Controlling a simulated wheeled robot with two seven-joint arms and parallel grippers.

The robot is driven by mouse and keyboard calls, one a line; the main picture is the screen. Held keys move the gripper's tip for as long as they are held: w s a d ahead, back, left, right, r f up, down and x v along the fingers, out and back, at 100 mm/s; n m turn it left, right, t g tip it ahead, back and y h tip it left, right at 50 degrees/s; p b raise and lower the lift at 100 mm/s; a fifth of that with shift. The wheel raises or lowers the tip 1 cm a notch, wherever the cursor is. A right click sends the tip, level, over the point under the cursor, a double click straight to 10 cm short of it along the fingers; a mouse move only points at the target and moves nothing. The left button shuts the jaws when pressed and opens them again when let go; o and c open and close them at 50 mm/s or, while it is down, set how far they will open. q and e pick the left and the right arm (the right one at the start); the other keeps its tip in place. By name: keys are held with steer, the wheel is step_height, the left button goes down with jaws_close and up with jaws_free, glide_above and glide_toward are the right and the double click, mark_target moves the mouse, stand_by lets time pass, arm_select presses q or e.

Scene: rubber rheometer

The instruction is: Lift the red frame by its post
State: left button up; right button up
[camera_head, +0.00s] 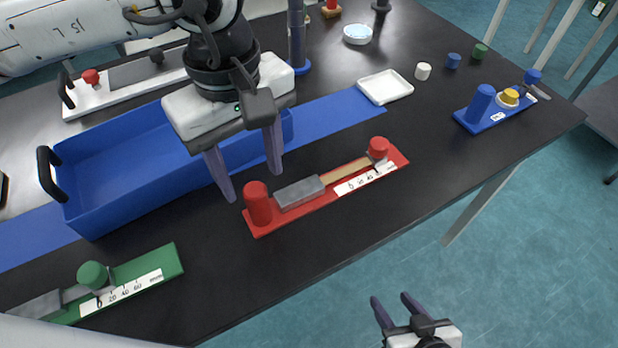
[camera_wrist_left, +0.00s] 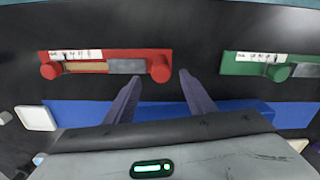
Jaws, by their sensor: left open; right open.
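The red frame (camera_head: 300,214) lies flat on the black table in the head view, with a taller red post (camera_head: 258,204) at its left end and a red knob (camera_head: 378,148) at its right end. A grey block (camera_head: 299,192), a tan strip (camera_head: 345,171) and a white scale lie along it. My left gripper (camera_head: 252,185) is open and empty, above the table just behind the post. In the left wrist view the post (camera_wrist_left: 160,69) shows ahead of the open fingers (camera_wrist_left: 160,85), between their tips. My right gripper (camera_head: 396,302) is open and empty, off the table's front edge.
A blue tray (camera_head: 75,205) with black handles stands behind my left gripper on a blue strip (camera_head: 340,108). A green frame (camera_head: 172,262) lies at the front left, a blue frame (camera_head: 470,122) at the right. A white dish (camera_head: 386,86) sits behind the red frame.

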mark_target(253, 187)
arm_select(q)
step_height(253, 187, down, 7)
steer(key=shift+s+r+p, duration=0.1)
steer(key=shift+p, duration=0.25)
steer(key=shift+c, duration=0.3)
steer(key=shift+r, duration=0.1)
jaws_close()
